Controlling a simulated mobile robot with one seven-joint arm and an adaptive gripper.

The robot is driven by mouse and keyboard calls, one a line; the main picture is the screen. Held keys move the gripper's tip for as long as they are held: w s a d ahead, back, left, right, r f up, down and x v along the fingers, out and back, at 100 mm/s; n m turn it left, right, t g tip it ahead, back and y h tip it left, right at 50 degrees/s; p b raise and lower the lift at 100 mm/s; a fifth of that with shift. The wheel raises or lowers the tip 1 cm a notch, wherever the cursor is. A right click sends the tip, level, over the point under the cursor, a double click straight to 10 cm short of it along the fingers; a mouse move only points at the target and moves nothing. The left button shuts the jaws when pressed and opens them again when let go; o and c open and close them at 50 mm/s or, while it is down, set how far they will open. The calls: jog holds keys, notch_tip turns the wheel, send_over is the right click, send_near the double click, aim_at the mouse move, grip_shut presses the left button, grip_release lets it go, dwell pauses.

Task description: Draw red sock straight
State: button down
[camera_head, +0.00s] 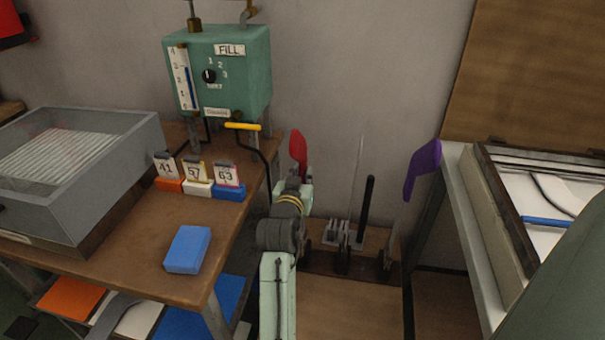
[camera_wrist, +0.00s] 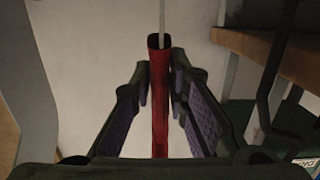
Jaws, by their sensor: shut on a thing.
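The red sock (camera_head: 298,147) stands up just beyond the end of my arm in the head view. In the wrist view the red sock (camera_wrist: 159,105) runs between the two fingers of my gripper (camera_wrist: 160,84), which is shut on it. The sock's dark open end faces the top of that view, and a thin pale strip (camera_wrist: 162,18) runs up from it. My own arm hides the sock's lower part in the head view. A purple sock (camera_head: 422,168) hangs on a form at the right.
A thin grey form and a black form (camera_head: 368,205) stand on a low wooden bench (camera_head: 340,290) right of my arm. The left table (camera_head: 130,255) holds a blue block (camera_head: 187,249), numbered cards and a grey tray (camera_head: 135,195). A green FILL box (camera_head: 240,80) stands behind.

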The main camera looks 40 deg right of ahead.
jog(key=shift+f, duration=0.3)
dwell(0.8)
jog(key=c, duration=1.4)
grip_release()
jog(key=shift+r, duration=0.1)
jog(key=shift+c, duration=0.2)
jog(key=f+v, duration=0.1)
jog(key=v, duration=0.8)
jog(key=shift+s, duration=0.15)
